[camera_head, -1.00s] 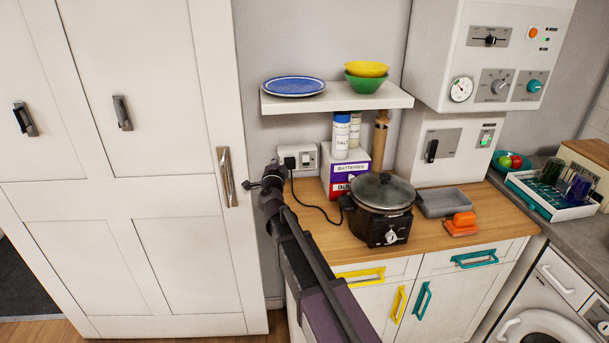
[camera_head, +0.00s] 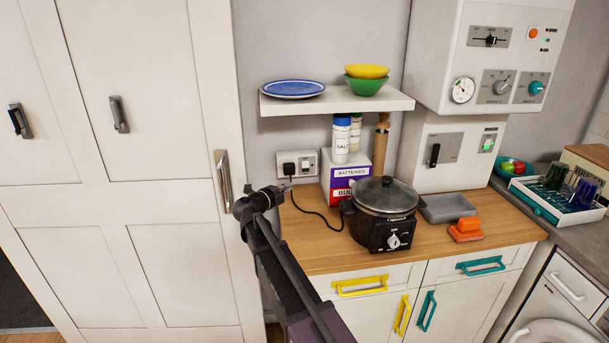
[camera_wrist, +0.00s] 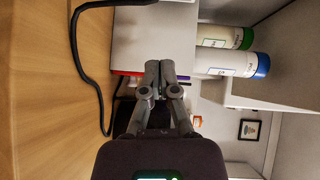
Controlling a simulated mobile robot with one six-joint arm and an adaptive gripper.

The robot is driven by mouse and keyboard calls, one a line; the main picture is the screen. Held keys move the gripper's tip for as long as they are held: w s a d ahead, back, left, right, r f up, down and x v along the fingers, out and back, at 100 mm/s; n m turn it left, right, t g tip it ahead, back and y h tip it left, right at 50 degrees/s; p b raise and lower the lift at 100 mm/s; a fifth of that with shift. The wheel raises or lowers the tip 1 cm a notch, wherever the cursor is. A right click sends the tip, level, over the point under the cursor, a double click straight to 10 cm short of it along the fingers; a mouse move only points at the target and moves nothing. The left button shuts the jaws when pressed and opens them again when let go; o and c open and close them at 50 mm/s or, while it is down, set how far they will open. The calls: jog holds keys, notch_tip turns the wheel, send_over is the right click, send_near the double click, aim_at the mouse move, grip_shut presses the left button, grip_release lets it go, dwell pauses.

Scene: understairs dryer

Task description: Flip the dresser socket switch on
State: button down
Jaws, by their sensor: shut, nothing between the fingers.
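The dresser socket (camera_head: 310,164) is a pale plate on the wall above the left end of the wooden counter. A black plug (camera_head: 289,169) with a black cable is in its left part. A small switch sits on the right part; its position is too small to tell. My gripper (camera_head: 287,187) is shut and empty, just below the plug in the head view; I cannot tell if it touches. In the wrist view my closed fingertips (camera_wrist: 161,65) point toward the wall, and the cable (camera_wrist: 76,45) runs beside them.
A shelf (camera_head: 340,103) with a plate and bowls hangs above. A tall white cupboard (camera_head: 170,235) stands close on the left. The cable loops across the counter.

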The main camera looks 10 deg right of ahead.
aim_at(309, 170)
jog(key=b+x, duration=0.1)
jog(key=x, duration=0.9)
jog(key=shift+w, duration=0.1)
jog(key=w, duration=0.3)
jog(key=shift+f, duration=0.2)
jog(key=shift+w, duration=0.45)
jog(key=shift+d, duration=0.15)
